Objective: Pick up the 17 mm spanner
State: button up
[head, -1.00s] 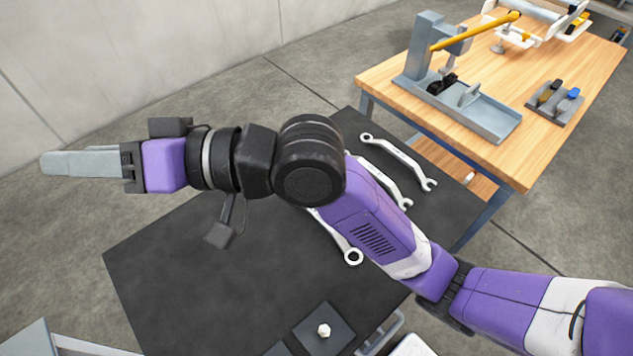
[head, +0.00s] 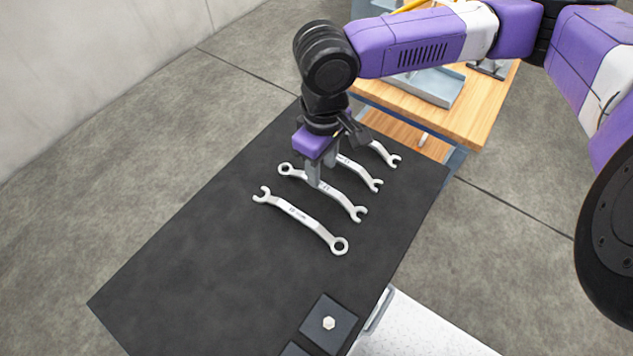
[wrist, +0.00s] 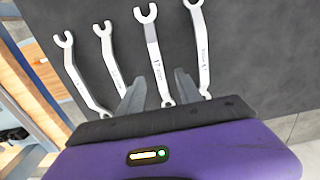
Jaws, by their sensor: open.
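Several silver spanners lie side by side on a black mat-like top. The spanner with a marking that looks like 17 (head: 341,197) is second from the front in the head view. It also shows in the wrist view (wrist: 153,50), its shaft running between my two fingers. My gripper (head: 323,176) points down over this spanner's middle, open, one finger on each side. In the wrist view my gripper (wrist: 159,86) holds nothing. I cannot tell how far the fingertips are above the top.
A neighbouring spanner (head: 302,216) lies in front, and others (head: 362,173) lie just behind. The black top (head: 210,265) is clear at front left. A dark block with a light hex piece (head: 328,323) sits near its front edge. A wooden bench (head: 470,115) stands behind.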

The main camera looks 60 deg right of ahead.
aim_at(321, 185)
notch_tip(321, 185, down, 8)
jog(key=shift+d+r+p, duration=0.15)
jog(key=shift+r+p, duration=0.05)
jog(key=shift+p, duration=0.35)
jog(key=shift+w, duration=0.1)
grip_shut()
